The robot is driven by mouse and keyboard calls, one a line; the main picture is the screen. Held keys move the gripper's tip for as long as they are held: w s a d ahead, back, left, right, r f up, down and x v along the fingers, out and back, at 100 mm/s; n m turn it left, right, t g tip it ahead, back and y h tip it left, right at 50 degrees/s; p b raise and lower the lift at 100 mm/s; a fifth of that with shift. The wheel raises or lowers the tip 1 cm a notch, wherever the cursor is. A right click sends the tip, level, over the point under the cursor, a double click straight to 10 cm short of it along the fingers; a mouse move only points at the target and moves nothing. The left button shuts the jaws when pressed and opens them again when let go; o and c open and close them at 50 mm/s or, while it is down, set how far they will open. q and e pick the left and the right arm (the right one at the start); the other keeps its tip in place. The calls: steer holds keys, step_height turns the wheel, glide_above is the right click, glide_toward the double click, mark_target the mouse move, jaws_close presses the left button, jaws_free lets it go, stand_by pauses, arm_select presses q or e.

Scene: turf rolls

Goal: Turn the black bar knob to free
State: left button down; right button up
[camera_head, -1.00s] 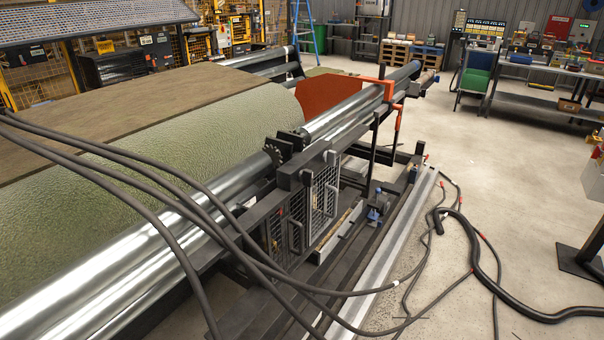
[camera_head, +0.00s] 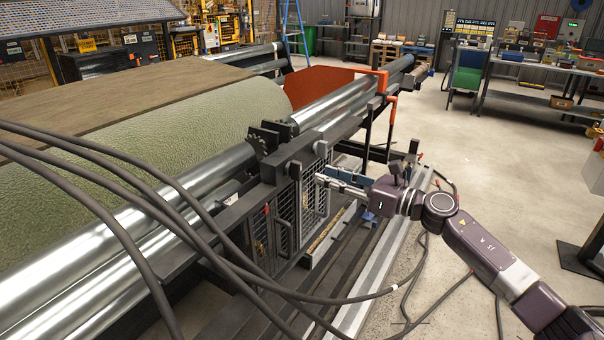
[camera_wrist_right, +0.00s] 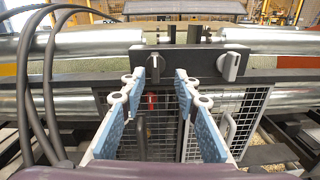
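In the right wrist view, a dark bar knob (camera_wrist_right: 155,68) stands on the dark beam, straight beyond my fingertips. A second, lighter grey bar knob (camera_wrist_right: 232,66) sits to its right on the same beam. In the head view, a small knob (camera_head: 295,169) shows on the beam's side above the mesh doors. My right gripper (camera_head: 324,177) reaches in from the right beside the mesh. In the wrist view its blue-padded fingers (camera_wrist_right: 160,88) are apart, with nothing between them, and do not appear to touch the knob. My left gripper is out of view.
Mesh doors (camera_head: 314,192) with handles hang below the beam. A red-tagged part (camera_wrist_right: 152,98) shows behind my fingers. Thick black hoses (camera_head: 150,200) cross the machine at left. The turf roll (camera_head: 190,130) lies behind the metal rollers. Open concrete floor is at right.

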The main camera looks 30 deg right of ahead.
mark_target(301, 165)
steer(key=shift+n, duration=0.6)
steer(key=x, duration=0.2)
steer(key=r+p+x, duration=0.1)
steer(key=x, duration=0.1)
steer(key=p+x, duration=0.1)
steer(key=x, duration=0.1)
steer(key=shift+a+r, duration=0.2)
steer(key=shift+a, duration=0.2)
steer(key=shift+w+a+f+p, duration=0.2)
steer(key=shift+w+a+p, duration=0.2)
steer(key=shift+w, duration=0.25)
jaws_close()
